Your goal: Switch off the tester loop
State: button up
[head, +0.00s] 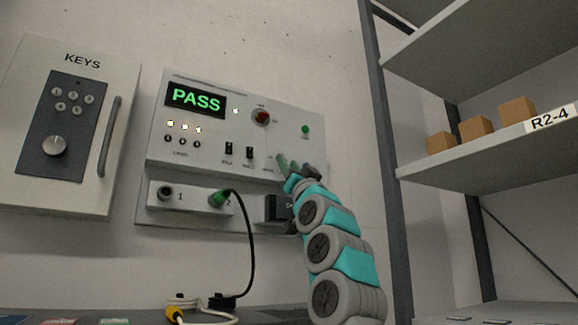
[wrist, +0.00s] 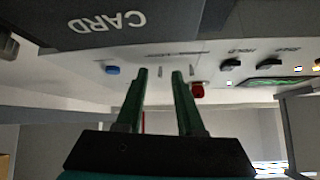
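The tester (head: 215,160) is a pale wall panel whose display (head: 196,99) reads PASS in green. It has a red round control (head: 261,117), a green button or lamp (head: 305,130) and two black switches (head: 229,148). In the wrist view the panel appears upside down, with the red control (wrist: 197,90), black switches (wrist: 231,64) and a blue round part (wrist: 112,70). A green plug (head: 219,197) with a black cable sits at socket 2. My gripper (head: 283,161) is at the panel's lower right. Its green fingers (wrist: 160,74) are apart and empty; contact is unclear.
A dark block marked CARD (wrist: 130,24) is close to the fingers; my arm partly covers it in the head view (head: 274,208). A KEYS box (head: 95,190) hangs to the left. A shelf (head: 480,160) with brown boxes stands right.

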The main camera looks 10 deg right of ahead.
jog(key=shift+s, duration=0.1)
jog(key=a+v, duration=0.1)
jog(key=v, duration=0.5)
jog(key=shift+s+d+b, duration=0.3)
jog(key=shift+s+d, duration=0.1)
jog(key=shift+d, duration=0.05)
jog(key=shift+s+d+f, duration=0.1)
jog(key=shift+d+f, duration=0.05)
jog(key=shift+f, duration=0.4)
jog(key=shift+f, duration=0.1)
dwell(0.4)
jog(key=shift+s, duration=0.1)
dwell(0.4)
